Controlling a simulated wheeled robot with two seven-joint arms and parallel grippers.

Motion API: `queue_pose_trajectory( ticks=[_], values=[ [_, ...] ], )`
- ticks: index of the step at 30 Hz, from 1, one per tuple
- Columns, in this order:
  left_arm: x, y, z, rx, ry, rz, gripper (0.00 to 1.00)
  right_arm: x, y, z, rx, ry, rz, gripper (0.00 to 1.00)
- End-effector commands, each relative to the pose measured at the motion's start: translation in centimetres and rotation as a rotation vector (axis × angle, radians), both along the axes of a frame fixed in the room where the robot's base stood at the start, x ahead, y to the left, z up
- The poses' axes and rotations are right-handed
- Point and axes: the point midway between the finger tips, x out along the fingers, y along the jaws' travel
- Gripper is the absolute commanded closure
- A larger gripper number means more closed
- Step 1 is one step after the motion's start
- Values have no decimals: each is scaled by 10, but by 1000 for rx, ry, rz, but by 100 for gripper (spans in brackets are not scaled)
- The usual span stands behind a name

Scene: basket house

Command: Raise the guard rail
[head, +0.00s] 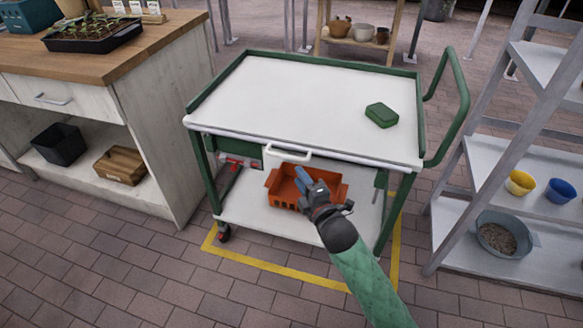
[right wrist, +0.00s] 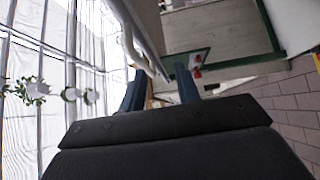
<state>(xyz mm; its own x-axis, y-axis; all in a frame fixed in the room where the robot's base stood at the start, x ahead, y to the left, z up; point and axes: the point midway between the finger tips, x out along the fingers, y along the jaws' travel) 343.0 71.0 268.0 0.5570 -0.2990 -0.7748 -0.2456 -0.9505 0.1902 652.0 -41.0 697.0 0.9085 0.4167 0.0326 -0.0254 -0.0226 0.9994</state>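A cart (head: 290,85) with a white top stands ahead, with green edging on its left, back and right sides. A white rail (head: 350,157) runs along its front edge, level with or just below the top. A white loop handle (head: 287,153) sticks out from this rail's middle. My right gripper (head: 306,178) is just below and right of the handle, its dark blue fingers apart with nothing between them. In the right wrist view the handle (right wrist: 139,48) lies ahead, nearer the left finger; contact cannot be told. My left gripper is not in view.
An orange crate (head: 285,189) sits on the cart's lower shelf behind my gripper. A wooden-topped cabinet (head: 165,120) stands left, a grey shelf rack (head: 470,190) right. Brick floor in front is clear.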

Motion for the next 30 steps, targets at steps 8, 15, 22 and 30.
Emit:
queue_pose_trajectory(
  ticks=[8,15,22,30],
  values=[
    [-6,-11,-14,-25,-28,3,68,11,16,26,-85,-158,38,67],
    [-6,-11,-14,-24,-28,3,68,37,30,30,-82,-157,37,67],
    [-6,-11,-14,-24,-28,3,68,64,43,34,-83,-155,37,67],
    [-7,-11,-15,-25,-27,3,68,75,50,35,-82,-154,38,67]
  ],
)
